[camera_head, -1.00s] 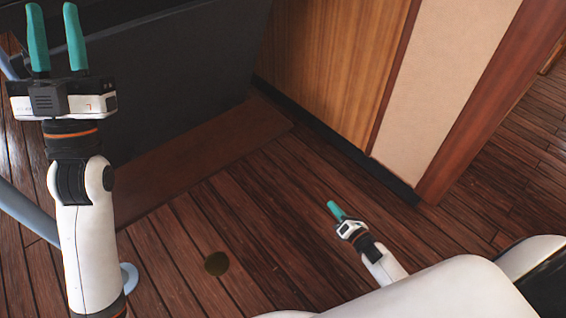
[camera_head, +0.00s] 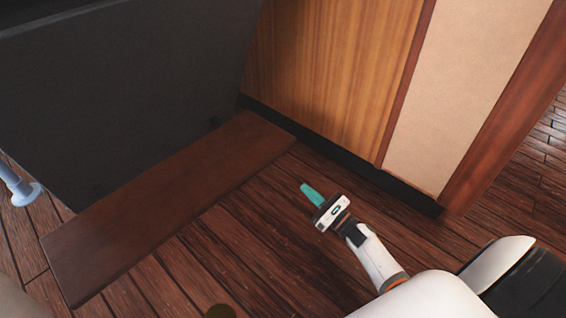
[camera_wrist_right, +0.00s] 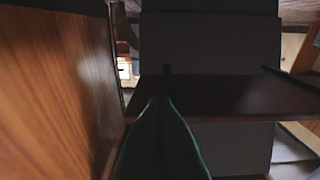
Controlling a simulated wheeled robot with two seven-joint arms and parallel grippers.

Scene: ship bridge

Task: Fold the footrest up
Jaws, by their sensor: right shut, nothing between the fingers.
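The footrest (camera_head: 165,205) is a flat dark brown board. It sticks out low from the dark grey panel (camera_head: 120,90) and lies folded down, roughly level. My right gripper (camera_head: 306,187) is shut and empty, low over the floor to the right of the board's near edge, apart from it in the head view. In the right wrist view its teal fingers (camera_wrist_right: 160,130) point toward the footrest (camera_wrist_right: 230,95), which shows as a dark level board against the grey panel. My left gripper is out of view.
A wood-panelled wall (camera_head: 335,70) with a black skirting stands close behind my right gripper. A light blue-grey tube (camera_head: 18,188) with a flange is at the far left. The plank floor (camera_head: 225,250) in front of the footrest is clear.

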